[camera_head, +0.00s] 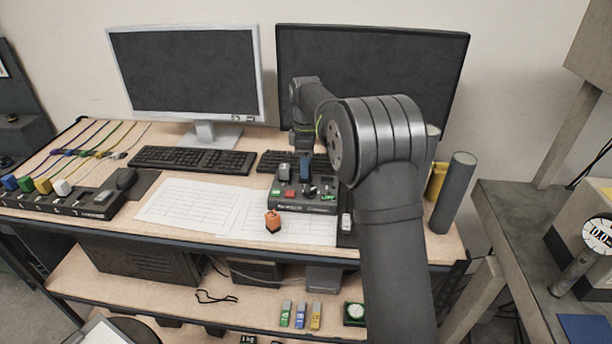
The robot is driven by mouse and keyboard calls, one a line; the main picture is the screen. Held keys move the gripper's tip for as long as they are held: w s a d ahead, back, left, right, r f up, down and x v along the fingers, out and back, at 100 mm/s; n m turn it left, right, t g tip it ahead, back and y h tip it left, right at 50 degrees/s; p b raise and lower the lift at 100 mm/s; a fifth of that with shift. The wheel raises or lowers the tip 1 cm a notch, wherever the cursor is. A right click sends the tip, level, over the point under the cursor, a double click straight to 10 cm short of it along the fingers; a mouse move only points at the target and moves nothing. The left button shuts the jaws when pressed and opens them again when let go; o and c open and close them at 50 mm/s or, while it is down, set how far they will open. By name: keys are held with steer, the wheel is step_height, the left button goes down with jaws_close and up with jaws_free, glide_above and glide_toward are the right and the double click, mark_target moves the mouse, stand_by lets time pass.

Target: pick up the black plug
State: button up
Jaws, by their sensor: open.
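No black plug can be made out for certain. A dark power strip (78,207) lies at the table's left front, with a blue plug (10,183), a green plug (26,184), a yellow plug (43,185) and a white plug (62,187) in a row on it. A black rounded object (126,178), likely a mouse, lies at the strip's right end on a dark pad. My gripper (304,152) is open, pointing down above the control box (298,202), far right of the strip. Its fingertips are small and hard to see.
Two monitors (190,75) stand at the back, with keyboards (190,160) before them. Paper sheets (190,205) cover the middle table. An orange object (272,221) lies on paper. Coloured cords (90,140) run behind the strip. A grey cylinder (453,190) stands at right.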

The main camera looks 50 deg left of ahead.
steer(key=shift+f, duration=1.4)
steer(key=c, duration=1.1)
steer(key=shift+r, duration=0.1)
steer(key=shift+r, duration=0.5)
steer(key=r, duration=0.2)
steer(key=d+r, duration=0.1)
steer(key=shift+w+r, duration=0.35)
steer(key=shift+w+d+r, duration=0.9)
steer(key=shift+d+r, duration=0.45)
steer(key=shift+d, duration=0.15)
steer(key=shift+w+d+r, duration=0.9)
steer(key=shift+d+r, duration=0.5)
steer(key=shift+d, duration=0.05)
steer(key=shift+w+d+r, duration=0.9)
steer(key=shift+d+r, duration=0.45)
steer(key=shift+d, duration=0.15)
